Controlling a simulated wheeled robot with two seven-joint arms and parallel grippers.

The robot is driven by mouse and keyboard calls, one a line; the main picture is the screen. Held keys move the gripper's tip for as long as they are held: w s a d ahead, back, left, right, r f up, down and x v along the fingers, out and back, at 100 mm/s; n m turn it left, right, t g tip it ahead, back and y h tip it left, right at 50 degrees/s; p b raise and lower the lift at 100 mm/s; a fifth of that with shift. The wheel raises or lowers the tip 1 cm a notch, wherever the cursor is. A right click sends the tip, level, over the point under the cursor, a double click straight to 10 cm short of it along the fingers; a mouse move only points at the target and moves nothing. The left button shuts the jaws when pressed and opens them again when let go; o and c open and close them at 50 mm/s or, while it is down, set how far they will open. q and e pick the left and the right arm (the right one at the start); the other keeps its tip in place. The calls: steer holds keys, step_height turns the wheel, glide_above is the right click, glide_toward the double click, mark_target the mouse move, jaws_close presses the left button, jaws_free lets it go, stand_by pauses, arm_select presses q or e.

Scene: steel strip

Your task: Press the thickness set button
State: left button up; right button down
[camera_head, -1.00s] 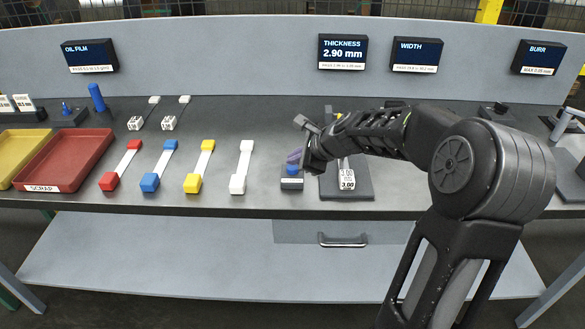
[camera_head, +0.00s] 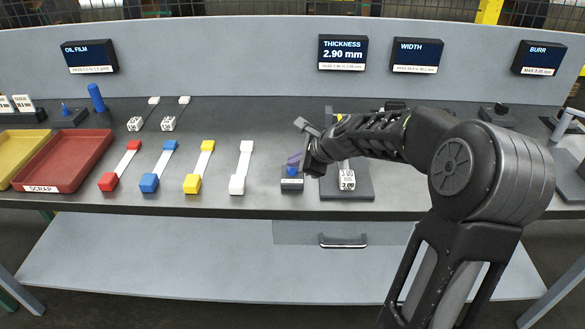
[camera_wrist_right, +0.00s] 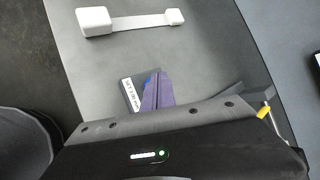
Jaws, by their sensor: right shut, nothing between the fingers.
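The thickness set button (camera_head: 291,172) is a small blue button on a dark box with a white label, left of the thickness gauge block. My right gripper (camera_head: 294,160) is shut and empty, with its purple fingertips right at the button from above. In the right wrist view the shut fingers (camera_wrist_right: 155,97) cover most of the button, and the labelled box (camera_wrist_right: 131,92) shows beside them. I cannot tell whether the tips touch the button or it is pressed in. The thickness display (camera_head: 343,52) reads 2.90 mm. My left gripper is not in view.
A white-ended strip (camera_head: 241,168) lies left of the button; yellow, blue and red-ended strips lie farther left. The dark gauge base (camera_head: 358,188) with a 3.00 block (camera_head: 347,180) stands close on the right. A red scrap tray (camera_head: 65,160) is at the left.

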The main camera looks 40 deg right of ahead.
mark_target(295, 170)
steer(key=shift+f, duration=0.4)
steer(key=shift+r, duration=0.1)
stand_by(0.4)
steer(key=shift+r+p, duration=0.85)
steer(key=shift+r, duration=0.15)
step_height(295, 170, up, 5)
steer(key=p, duration=0.5)
stand_by(0.6)
